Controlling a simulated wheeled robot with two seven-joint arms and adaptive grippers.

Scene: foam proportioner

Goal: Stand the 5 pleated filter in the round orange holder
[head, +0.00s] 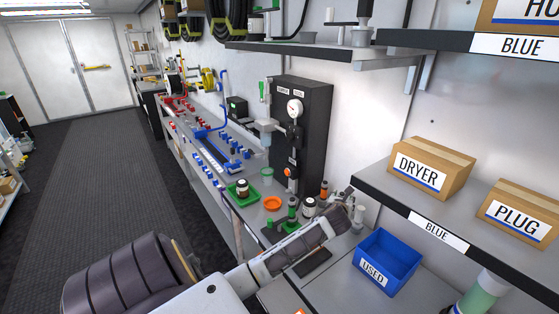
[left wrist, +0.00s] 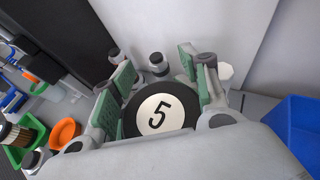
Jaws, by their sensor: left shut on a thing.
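My left gripper (left wrist: 157,80) is shut on the 5 filter (left wrist: 160,113), whose black round end with a white disc marked 5 faces the left wrist camera. The filter's pleated body is hidden below that end. In the head view the left gripper (head: 349,208) is above the bench's right part, to the right of the round orange holder (head: 273,203). The orange holder also shows in the left wrist view (left wrist: 64,133), left of the gripper and apart from it. It looks empty. My right gripper is not in view.
A green tray (head: 234,198) with a pleated filter (head: 243,187) sits left of the holder. Small bottles and a jar (head: 309,207) stand close to the gripper. A blue USED bin (head: 387,262) is to the right. A black panel with a gauge (head: 295,108) rises behind.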

